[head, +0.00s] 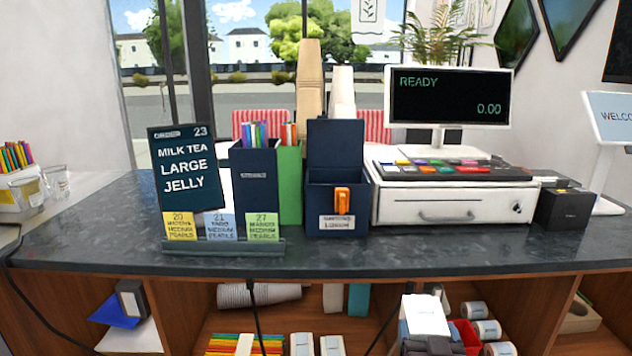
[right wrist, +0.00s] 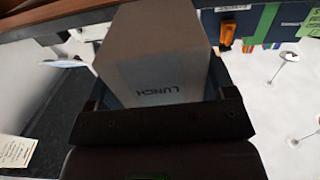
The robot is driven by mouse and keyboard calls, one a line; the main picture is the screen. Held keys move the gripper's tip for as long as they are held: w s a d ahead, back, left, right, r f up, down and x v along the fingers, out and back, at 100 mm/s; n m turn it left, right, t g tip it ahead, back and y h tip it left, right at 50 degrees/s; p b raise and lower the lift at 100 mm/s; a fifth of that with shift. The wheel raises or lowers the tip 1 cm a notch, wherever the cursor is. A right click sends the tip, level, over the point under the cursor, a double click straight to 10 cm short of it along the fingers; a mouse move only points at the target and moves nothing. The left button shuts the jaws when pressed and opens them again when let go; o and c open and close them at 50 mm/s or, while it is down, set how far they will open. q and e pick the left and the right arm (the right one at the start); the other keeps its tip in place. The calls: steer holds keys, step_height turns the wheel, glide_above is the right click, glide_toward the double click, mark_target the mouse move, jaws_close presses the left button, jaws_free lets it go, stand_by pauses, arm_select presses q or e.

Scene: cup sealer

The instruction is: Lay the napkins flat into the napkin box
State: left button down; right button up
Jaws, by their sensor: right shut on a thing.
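My right gripper (head: 428,338) is low at the front, below the counter top, shut on a white block of napkins (head: 426,314). In the right wrist view the napkins (right wrist: 165,50) show between the dark fingers, with LUNCH printed upside down. My left gripper is not in view.
A navy straw box (head: 253,185) and a menu sign (head: 187,170) stand left of the napkin box. A cash register (head: 450,205) stands right of it. The counter's front strip (head: 400,252) is clear. Shelves below hold white packs (head: 302,344) and rolls (head: 475,310).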

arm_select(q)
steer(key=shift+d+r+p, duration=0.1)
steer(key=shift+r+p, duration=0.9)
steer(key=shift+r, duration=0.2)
arm_select(e)
steer(key=s+d+r+n+y, duration=0.1)
steer(key=s+y, duration=0.1)
steer(key=s, duration=0.8)
steer(key=shift+r, duration=0.25)
